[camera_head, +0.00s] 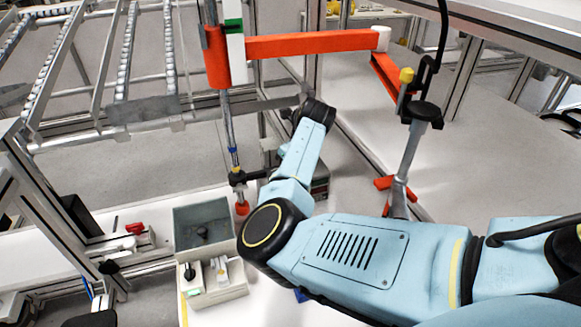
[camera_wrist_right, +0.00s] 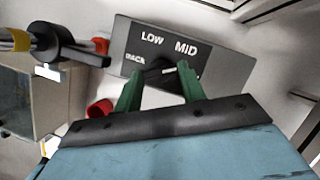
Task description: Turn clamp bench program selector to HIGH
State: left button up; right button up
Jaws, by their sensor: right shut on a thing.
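In the right wrist view the selector panel (camera_wrist_right: 222,68) is a dark grey plate with the white words LOW and MID and a smaller label at its left. I see no HIGH label. A black knob (camera_wrist_right: 158,66) sits below the words, with a short light mark on it. My right gripper (camera_wrist_right: 160,79), with green fingers, is shut on this knob, a finger at each side. The fingers hide part of the knob. In the head view my light-blue right arm covers the gripper and most of a grey-green box (camera_head: 320,186) behind it. My left gripper is not in view.
A red-and-white jointed arm (camera_head: 310,44) with a vertical rod stands behind my arm. A grey bin (camera_head: 203,226) and a pale box with small levers (camera_head: 212,287) stand left of my elbow.

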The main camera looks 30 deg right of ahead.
jog(key=o, duration=1)
jog(key=v, duration=1.3)
jog(key=shift+s+r, duration=0.1)
jog(key=shift+r, duration=0.05)
